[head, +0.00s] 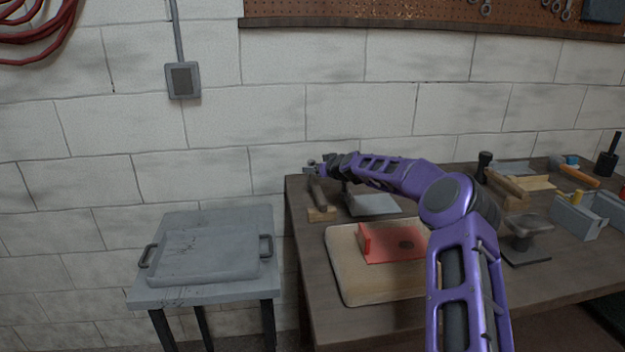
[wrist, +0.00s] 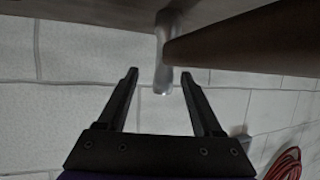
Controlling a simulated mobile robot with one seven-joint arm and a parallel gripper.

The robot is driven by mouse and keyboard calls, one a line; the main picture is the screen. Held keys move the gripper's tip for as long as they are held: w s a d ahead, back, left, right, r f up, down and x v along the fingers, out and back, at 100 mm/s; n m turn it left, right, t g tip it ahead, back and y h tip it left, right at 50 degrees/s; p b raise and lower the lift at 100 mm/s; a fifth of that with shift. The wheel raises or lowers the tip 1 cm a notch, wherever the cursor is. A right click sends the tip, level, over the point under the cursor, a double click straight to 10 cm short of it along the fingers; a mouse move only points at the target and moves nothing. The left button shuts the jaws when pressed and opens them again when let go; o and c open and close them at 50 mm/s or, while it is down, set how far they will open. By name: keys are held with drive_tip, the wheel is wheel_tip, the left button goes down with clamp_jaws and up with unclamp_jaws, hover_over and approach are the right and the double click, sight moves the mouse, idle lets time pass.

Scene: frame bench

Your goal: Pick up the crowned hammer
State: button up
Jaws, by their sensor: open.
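A hammer with a brown handle (head: 318,193) and a metal head lies at the bench's far left corner, by a small wooden block (head: 321,214). I take it for the crowned hammer, but its face is too small to tell. In the wrist view the shiny metal head (wrist: 163,50) reaches in between the fingertips, and the dark brown handle (wrist: 240,38) runs off to the upper right. My gripper (head: 322,168) is at the head end of the hammer. In the wrist view my gripper (wrist: 160,74) is open, with its fingers on either side of the head and gaps visible.
The bench (head: 330,320) holds a board (head: 360,285) with a red fixture (head: 395,247), a grey plate (head: 375,205), a small anvil-like stand (head: 527,232) and grey bins (head: 580,215). A grey side table (head: 160,297) stands left. The brick wall is close behind.

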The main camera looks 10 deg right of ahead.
drive_tip(key=shift+a+r+p+x, duration=0.15)
drive_tip(key=shift+p+x, duration=0.05)
drive_tip(key=shift+x, duration=0.7)
drive_tip(key=shift+a+r+p+x, duration=0.15)
drive_tip(key=shift+a+p+x, duration=0.05)
drive_tip(key=shift+x, duration=1.55)
clamp_jaws()
